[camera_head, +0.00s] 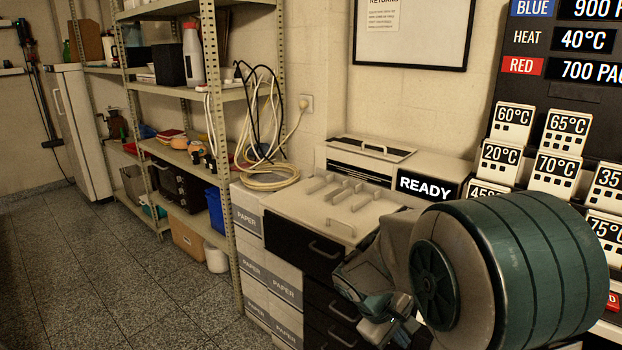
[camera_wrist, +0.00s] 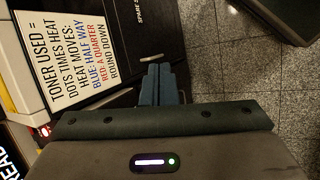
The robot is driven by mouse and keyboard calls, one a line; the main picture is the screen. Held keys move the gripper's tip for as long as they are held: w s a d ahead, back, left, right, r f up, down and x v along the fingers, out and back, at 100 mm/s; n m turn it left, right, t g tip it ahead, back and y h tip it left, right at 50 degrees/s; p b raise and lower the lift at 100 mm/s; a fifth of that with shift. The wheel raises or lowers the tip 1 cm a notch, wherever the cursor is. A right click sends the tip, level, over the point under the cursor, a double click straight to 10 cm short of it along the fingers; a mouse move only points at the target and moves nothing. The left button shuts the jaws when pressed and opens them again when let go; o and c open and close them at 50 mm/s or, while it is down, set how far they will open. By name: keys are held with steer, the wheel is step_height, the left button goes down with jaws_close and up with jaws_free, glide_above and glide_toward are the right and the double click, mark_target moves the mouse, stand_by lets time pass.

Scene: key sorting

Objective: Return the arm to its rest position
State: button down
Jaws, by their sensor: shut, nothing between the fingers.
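My gripper (camera_wrist: 158,72) shows in the wrist view with its two teal fingers together, shut and empty. Beyond the fingertips are a dark cabinet front with a metal handle (camera_wrist: 151,57) and the speckled floor (camera_wrist: 221,49). In the head view, my arm fills the lower right, with a large teal drum-shaped link in front of the counter and the board. I cannot make out the fingertips in the head view.
A machine with a READY display (camera_head: 426,185) stands behind the white-topped drawer cabinet (camera_head: 292,209). A board with temperature cards (camera_head: 513,118) is at right. A metal shelf (camera_head: 238,93) stands left of the cabinet. The floor (camera_head: 95,268) at left is clear. A toner sign (camera_wrist: 68,58) shows in the wrist view.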

steer(key=s+a+r+m+t+y+p, duration=0.1)
steer(key=s+r+m+y+p, duration=0.2)
steer(key=s+r, duration=0.4)
steer(key=s+a+r+m+t+y+p, duration=0.1)
steer(key=s+a+r+m+y+p, duration=0.1)
steer(key=s+r+p, duration=0.5)
step_height(320, 180, up, 7)
steer(key=m+y+p, duration=0.1)
steer(key=m, duration=0.1)
steer(key=shift+s+a+f+m, duration=0.15)
steer(key=shift+s+a+m, duration=0.1)
steer(key=shift+m, duration=0.15)
steer(key=shift+d, duration=0.1)
stand_by(0.3)
